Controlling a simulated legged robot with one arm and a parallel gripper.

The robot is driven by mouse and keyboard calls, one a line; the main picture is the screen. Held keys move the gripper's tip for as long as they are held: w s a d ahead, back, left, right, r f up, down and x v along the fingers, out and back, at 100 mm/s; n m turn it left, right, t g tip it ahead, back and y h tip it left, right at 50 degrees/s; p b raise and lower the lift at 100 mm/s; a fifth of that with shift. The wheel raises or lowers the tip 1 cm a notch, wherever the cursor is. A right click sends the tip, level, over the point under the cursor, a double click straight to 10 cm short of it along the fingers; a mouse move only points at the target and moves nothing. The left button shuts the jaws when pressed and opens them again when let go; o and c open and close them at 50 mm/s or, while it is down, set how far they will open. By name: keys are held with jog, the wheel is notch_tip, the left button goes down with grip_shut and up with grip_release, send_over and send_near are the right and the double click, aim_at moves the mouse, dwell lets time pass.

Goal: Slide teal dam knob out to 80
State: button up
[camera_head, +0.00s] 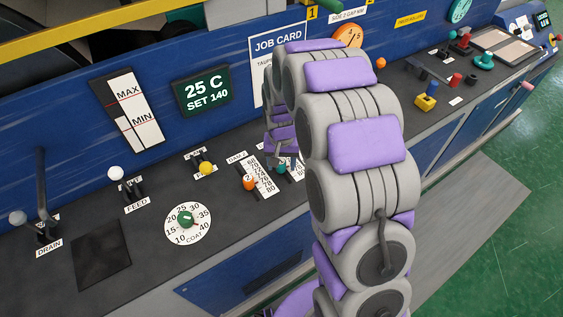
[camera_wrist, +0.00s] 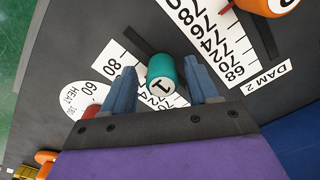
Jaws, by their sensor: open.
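The teal dam knob (camera_wrist: 160,75), marked 1, stands on a dark slot (camera_wrist: 122,47) beside a white number scale (camera_wrist: 108,58). The 80 is at the scale's left end in the wrist view. The knob sits to the right of the 80, with bare slot between them. The scale's lower numbers are partly hidden by my gripper. My gripper (camera_wrist: 160,67) is open, one blue finger on each side of the knob; I cannot tell whether either touches it. In the head view the teal knob (camera_head: 281,169) shows small beside my arm, its scale partly hidden.
The orange dam 2 knob (camera_head: 249,183) and its scale stand close by; the orange knob also shows in the wrist view (camera_wrist: 268,4). A red knob (camera_wrist: 91,111) on the heat dial is near the left finger. A yellow knob (camera_head: 207,168) lies farther left.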

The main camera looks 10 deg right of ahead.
jog(key=shift+a, duration=0.25)
jog(key=shift+c, duration=1)
jog(key=shift+d, duration=0.1)
grip_shut()
